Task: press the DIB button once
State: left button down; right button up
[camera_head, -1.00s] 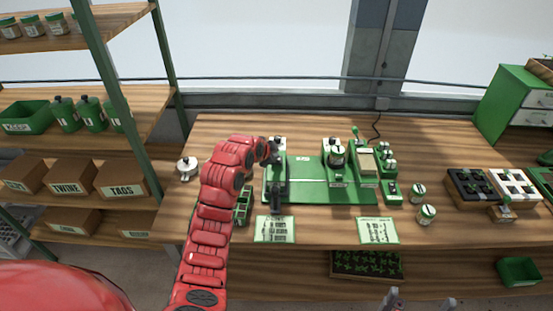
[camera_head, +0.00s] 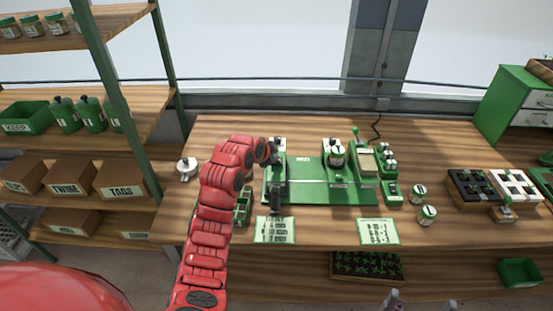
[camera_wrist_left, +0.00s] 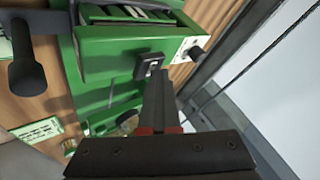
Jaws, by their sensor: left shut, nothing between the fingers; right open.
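The green seeder station (camera_head: 325,192) stands on the wooden bench, with a dark lever (camera_head: 277,198) at its left. My left arm reaches up to its left end; there the gripper is mostly hidden behind my wrist. In the left wrist view my left gripper (camera_wrist_left: 158,82) is shut and empty, its tips close below a small black square part (camera_wrist_left: 150,64) on a green housing (camera_wrist_left: 125,45). Contact cannot be told. No DIB lettering is legible, so I cannot tell whether this part is the button. My right gripper (camera_head: 421,303) is open at the bottom edge, away from the station.
A white panel with a black knob (camera_wrist_left: 194,51) is beside the tips, and a black handle (camera_wrist_left: 27,70) stands at left. Printed cards (camera_head: 274,230) lie in front of the station. Jars (camera_head: 427,215) and seed trays (camera_head: 473,189) stand to the right. A shelf stands left.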

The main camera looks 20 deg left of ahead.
pick_arm(q)
jog(key=shift+r, duration=0.95)
jog(key=shift+r, duration=2.5)
